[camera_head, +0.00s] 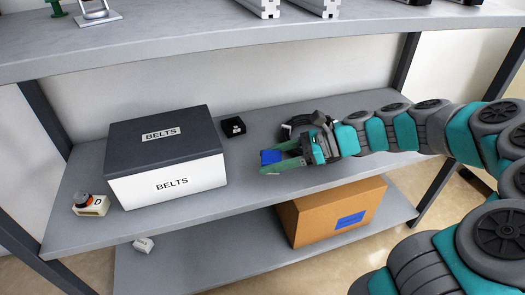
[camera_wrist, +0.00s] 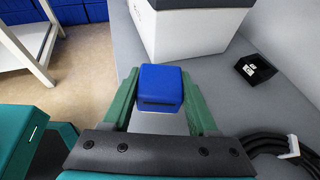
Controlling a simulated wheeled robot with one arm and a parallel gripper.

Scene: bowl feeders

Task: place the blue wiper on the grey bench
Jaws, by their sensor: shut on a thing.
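The blue wiper (camera_head: 271,156) is a small blue block held between the green fingers of my gripper (camera_head: 280,161). In the wrist view the blue wiper (camera_wrist: 161,88) sits between the two fingertips (camera_wrist: 160,95), with a dark slot on its near face. My gripper is shut on it, over the middle grey shelf (camera_head: 256,188) near its front edge, right of the BELTS box. I cannot tell whether the wiper touches the shelf. No separate grey bench can be made out; the grey surfaces in view are shelves.
A white BELTS box (camera_head: 170,183) with a dark lid stands left of my gripper. Black cables (camera_wrist: 270,145) lie beside my gripper. A labelled device (camera_head: 91,204) sits far left. A cardboard box (camera_head: 333,212) stands on the lower shelf.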

